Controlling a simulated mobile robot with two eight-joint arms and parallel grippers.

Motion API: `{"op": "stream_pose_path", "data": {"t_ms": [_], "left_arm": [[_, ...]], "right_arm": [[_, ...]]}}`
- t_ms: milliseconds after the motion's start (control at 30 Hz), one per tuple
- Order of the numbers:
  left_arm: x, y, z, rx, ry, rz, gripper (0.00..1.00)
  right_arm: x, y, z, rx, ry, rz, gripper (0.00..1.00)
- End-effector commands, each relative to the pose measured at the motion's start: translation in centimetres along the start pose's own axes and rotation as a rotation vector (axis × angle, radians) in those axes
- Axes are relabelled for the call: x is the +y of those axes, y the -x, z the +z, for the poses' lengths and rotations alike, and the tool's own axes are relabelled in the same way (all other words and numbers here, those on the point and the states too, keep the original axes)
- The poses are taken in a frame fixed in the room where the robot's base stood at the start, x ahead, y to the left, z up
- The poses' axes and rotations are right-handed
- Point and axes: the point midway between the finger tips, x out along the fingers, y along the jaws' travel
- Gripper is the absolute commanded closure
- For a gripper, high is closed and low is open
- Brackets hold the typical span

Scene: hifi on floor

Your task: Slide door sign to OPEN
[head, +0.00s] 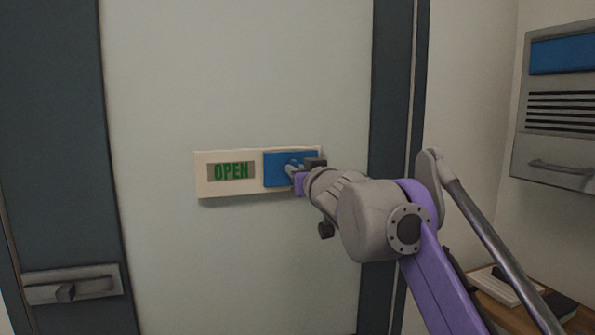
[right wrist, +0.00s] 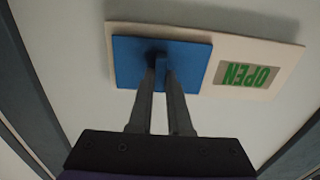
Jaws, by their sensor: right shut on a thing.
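The door sign (head: 248,193) is a cream plate fixed on the pale door. Green OPEN lettering (head: 231,171) shows on its left half in the head view. A blue slider panel (head: 272,170) covers the right half. In the right wrist view the sign (right wrist: 290,55) appears upside down, with the blue panel (right wrist: 128,75) on the left. My right gripper (head: 294,170) is at the blue panel, its fingers (right wrist: 160,72) shut on the panel's small knob, which they mostly hide. My left gripper is in neither view.
The pale door (head: 240,80) has dark side bands and a lever handle (head: 72,287) at lower left. At right, a grey wall unit (head: 560,110) hangs above a wooden surface with a keyboard (head: 492,284). The door around the sign is clear.

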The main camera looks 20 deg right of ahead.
Motion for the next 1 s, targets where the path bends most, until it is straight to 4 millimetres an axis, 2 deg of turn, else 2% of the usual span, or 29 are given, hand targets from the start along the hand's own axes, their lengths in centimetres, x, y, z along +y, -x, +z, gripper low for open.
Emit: {"op": "stream_pose_path", "data": {"t_ms": [100,133,300,667,767,1000], "left_arm": [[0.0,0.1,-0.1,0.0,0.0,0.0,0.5],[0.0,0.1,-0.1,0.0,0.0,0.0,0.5],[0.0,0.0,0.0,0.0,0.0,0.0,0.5],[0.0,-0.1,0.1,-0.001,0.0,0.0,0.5],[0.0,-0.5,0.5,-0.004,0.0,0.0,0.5],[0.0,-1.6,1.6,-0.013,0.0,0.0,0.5]], "right_arm": [[0.2,0.0,-0.2,0.003,0.0,0.002,1.0],[0.2,0.0,-0.2,0.003,0.0,0.002,0.8],[0.1,0.0,-0.1,0.002,0.0,0.002,0.53],[0.1,0.5,0.0,0.001,0.0,0.001,0.53],[0.1,1.8,0.1,0.0,0.001,0.001,0.53],[0.2,6.7,0.2,0.0,0.001,0.003,0.53]]}}
